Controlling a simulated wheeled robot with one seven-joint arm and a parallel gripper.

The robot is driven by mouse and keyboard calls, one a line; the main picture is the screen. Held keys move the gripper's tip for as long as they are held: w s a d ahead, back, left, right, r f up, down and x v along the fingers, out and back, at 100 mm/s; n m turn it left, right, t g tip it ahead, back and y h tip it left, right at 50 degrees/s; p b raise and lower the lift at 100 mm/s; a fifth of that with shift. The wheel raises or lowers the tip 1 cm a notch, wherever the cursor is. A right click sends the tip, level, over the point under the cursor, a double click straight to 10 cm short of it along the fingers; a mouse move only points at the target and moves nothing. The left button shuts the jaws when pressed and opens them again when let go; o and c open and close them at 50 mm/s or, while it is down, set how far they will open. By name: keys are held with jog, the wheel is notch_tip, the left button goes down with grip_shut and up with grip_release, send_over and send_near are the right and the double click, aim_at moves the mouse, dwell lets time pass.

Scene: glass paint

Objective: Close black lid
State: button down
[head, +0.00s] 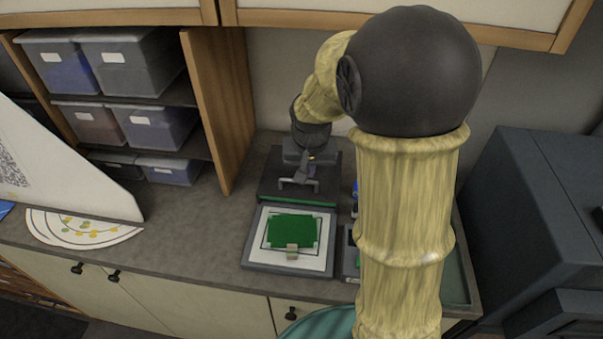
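The black lid (267,187) belongs to a flat device (253,250) on the counter. It stands open at the back of the device, with a grey handle (314,187) on its face and a green strip along its lower edge. The device's white-framed bed holds a green sheet with a small beige block (292,251) at its front. My gripper (304,170) is at the lid, just above or at the handle. It is small and dark against the lid, so contact and finger opening cannot be made out.
My arm hides part of the counter right of the device, where a grey tray (351,264) partly shows. A large dark machine (530,200) stands at right. Shelves with clear bins (130,60) and a wooden side panel (215,100) are at left. Counter (190,240) left of the device is free.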

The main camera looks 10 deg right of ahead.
jog(key=m, duration=0.2)
send_over(301, 187)
jog(key=w, duration=0.1)
jog(key=shift+d+r+h, duration=0.2)
jog(key=shift+r+h, duration=0.2)
jog(key=shift+r, duration=0.05)
jog(key=shift+f, duration=0.1)
jog(key=p+x, duration=0.3)
jog(key=x, duration=0.7)
jog(key=s, duration=0.1)
jog(key=s+a+r+p, duration=0.1)
jog(key=s+p, duration=0.1)
jog(key=shift+s+a+r, duration=0.15)
jog(key=shift+s+a, duration=0.15)
jog(key=shift+w, duration=0.1)
jog(key=shift+d, duration=0.1)
